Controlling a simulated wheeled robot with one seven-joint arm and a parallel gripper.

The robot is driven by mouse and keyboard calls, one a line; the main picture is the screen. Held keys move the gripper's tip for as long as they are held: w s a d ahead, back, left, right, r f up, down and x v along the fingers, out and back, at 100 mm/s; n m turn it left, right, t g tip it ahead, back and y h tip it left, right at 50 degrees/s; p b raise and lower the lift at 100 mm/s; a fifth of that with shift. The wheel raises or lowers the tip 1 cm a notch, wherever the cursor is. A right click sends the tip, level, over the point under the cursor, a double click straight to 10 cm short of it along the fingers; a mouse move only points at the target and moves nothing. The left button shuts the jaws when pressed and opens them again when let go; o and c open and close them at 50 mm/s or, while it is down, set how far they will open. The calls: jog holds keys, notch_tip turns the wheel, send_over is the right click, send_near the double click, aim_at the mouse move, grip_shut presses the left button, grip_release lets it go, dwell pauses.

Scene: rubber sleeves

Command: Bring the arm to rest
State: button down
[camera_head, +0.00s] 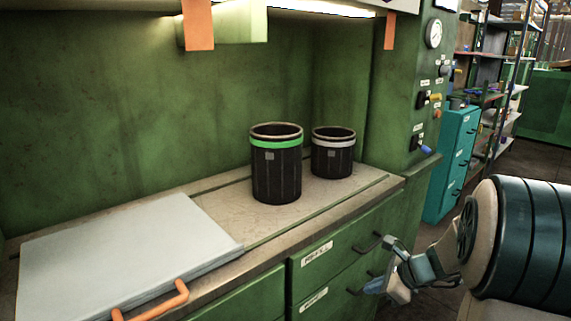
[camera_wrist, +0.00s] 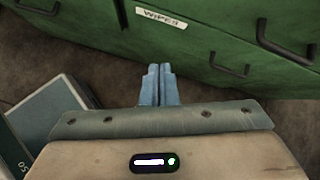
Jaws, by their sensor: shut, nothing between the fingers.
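My gripper (camera_head: 376,288) is at the lower right in the head view, low in front of the green drawers and below the worktop edge. In the wrist view its two blue-grey fingers (camera_wrist: 157,84) are together with nothing between them. My arm reaches in from the right side of the head view. The gripper looks apart from the drawer fronts, though the exact gap is hard to judge.
Green drawers (camera_head: 318,275) with dark handles (camera_wrist: 270,42) are close to the gripper. A teal cabinet (camera_head: 450,165) stands behind.

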jog(key=s+a+r+n+g+h+p, duration=0.1)
jog(key=s+a+r+n+h+p, duration=0.2)
jog(key=s+r+n+p, duration=0.5)
jog(key=s+a+r+n+g+h+p, duration=0.1)
jog(key=s+a+r+n+h+p, duration=0.1)
jog(key=s+a+r+n+p, duration=0.4)
jog(key=s+r+n+p, duration=0.1)
jog(key=s+r+n, duration=0.1)
jog(key=r+n, duration=0.2)
jog(key=s+r+n+p, duration=0.1)
jog(key=s+r+n, duration=0.2)
jog(key=r+n, duration=0.2)
notch_tip(320, 180, up, 2)
jog(key=shift+s+r+g+h, duration=0.1)
jog(key=shift+s+g+h, duration=0.2)
jog(key=shift+g+h, duration=0.1)
